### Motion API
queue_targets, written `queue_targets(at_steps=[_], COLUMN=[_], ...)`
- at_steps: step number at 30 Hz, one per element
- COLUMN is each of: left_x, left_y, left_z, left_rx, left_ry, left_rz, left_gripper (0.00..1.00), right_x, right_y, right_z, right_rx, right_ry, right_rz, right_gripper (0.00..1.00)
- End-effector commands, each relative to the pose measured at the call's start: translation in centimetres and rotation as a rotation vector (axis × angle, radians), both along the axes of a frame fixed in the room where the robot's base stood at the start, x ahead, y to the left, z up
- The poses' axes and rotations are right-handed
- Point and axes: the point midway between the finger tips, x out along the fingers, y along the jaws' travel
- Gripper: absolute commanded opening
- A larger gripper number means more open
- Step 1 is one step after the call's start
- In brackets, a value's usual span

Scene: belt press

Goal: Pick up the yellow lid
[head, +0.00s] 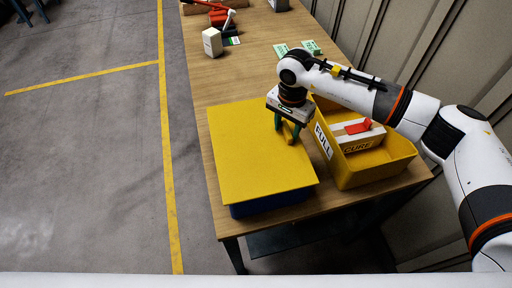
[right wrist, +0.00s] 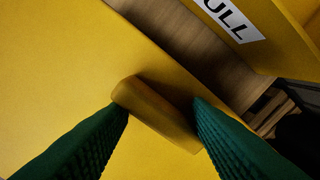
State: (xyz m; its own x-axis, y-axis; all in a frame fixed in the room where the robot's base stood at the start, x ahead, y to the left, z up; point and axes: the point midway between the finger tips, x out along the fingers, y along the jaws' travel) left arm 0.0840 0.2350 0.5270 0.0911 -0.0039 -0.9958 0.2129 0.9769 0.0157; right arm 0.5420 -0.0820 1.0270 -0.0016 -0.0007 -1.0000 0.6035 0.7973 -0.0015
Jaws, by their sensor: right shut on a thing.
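The yellow lid (head: 255,150) is a flat sheet lying on a blue box (head: 270,203) on the table. Its yellow grip block (right wrist: 155,110) stands up near the lid's right edge. My right gripper (head: 289,138) comes down over that edge, with its green fingers (right wrist: 160,118) on either side of the block, shut on it. In the right wrist view the lid (right wrist: 60,60) fills the left side. The lid looks level on the box; I cannot tell if there is a gap under it. My left gripper is not in view.
A yellow bin (head: 372,177) labelled FULL stands close to the right of the lid, with a white and red item (head: 356,131) in it. A white block (head: 212,42), a red tool and green cards (head: 311,47) lie farther back. Ribbed wall panels stand at right.

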Motion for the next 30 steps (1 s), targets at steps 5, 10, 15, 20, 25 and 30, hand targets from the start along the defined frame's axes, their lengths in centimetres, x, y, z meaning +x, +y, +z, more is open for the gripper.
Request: queue_targets(at_steps=[5,10,15,20,25,30], left_x=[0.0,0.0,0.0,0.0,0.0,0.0], left_y=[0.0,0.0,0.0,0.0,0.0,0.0], left_z=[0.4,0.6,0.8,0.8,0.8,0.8], left_rx=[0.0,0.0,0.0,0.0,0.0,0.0], left_ry=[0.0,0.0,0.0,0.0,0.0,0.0], left_rz=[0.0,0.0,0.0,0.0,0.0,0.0], left_gripper=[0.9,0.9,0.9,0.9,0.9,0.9], right_x=[0.2,0.1,0.1,0.1,0.1,0.1], right_y=[-0.1,0.0,0.0,0.0,0.0,0.0], right_z=[1.4,2.4,3.4,3.6,3.5,3.5], right_rx=[0.001,0.003,0.002,0.002,0.002,0.002], right_ry=[-0.005,-0.003,-0.004,-0.003,-0.003,-0.003], right_rz=[-0.008,-0.005,-0.004,-0.003,-0.003,-0.003], right_gripper=[0.0,0.0,0.0,0.0,0.0,0.0])
